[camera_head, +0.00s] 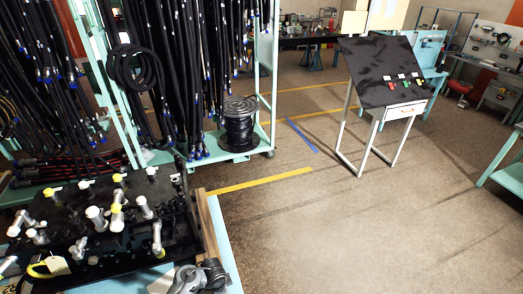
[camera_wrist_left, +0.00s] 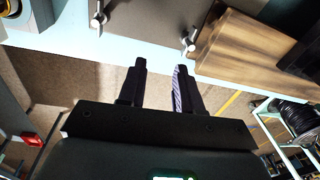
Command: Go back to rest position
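My left gripper (camera_wrist_left: 160,68) shows in the left wrist view. Its two dark fingers point up the picture and stand apart, with nothing held between them. A striped strip runs along the inner side of the right-hand finger. The fingertips lie just in front of the edge of a pale blue table (camera_wrist_left: 130,46) in the picture; I cannot tell the exact gap. I cannot make out either gripper in the head view, and my right gripper is not in view.
A black manifold block (camera_head: 70,225) with several metal fittings sits at the lower left. Behind it stands a rack of hoses with a coiled reel (camera_head: 239,125). A slanted black panel stand (camera_head: 385,72) is right of centre. A wooden block (camera_wrist_left: 250,52) lies on the table. The floor (camera_head: 330,235) is clear.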

